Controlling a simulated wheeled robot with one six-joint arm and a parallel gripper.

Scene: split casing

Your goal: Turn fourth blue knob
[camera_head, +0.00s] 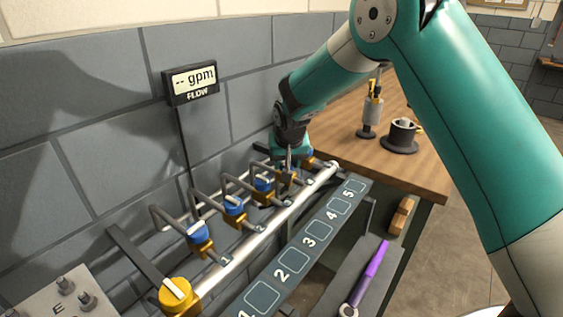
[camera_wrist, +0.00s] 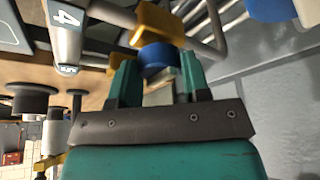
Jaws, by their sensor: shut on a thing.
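A row of blue knobs on brass valves runs along a pale pipe (camera_head: 262,233) in the head view. The first (camera_head: 197,232), second (camera_head: 234,205) and third (camera_head: 263,184) blue knobs show clearly, and part of the fifth (camera_head: 306,155) shows beyond my gripper. My gripper (camera_head: 289,168) points down at the fourth valve and mostly hides its knob. In the wrist view my gripper (camera_wrist: 160,62) has its two fingers on either side of that blue knob (camera_wrist: 158,55), shut on it, with the brass body (camera_wrist: 157,24) beside it.
A numbered plate (camera_head: 297,261) runs along the front of the pipe. A yellow knob (camera_head: 175,293) sits at the near end. A flow display (camera_head: 191,83) reads "-- gpm". Bent grey pipes (camera_head: 170,215) stand between valves and wall. A wooden bench (camera_head: 345,150) holds fittings.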

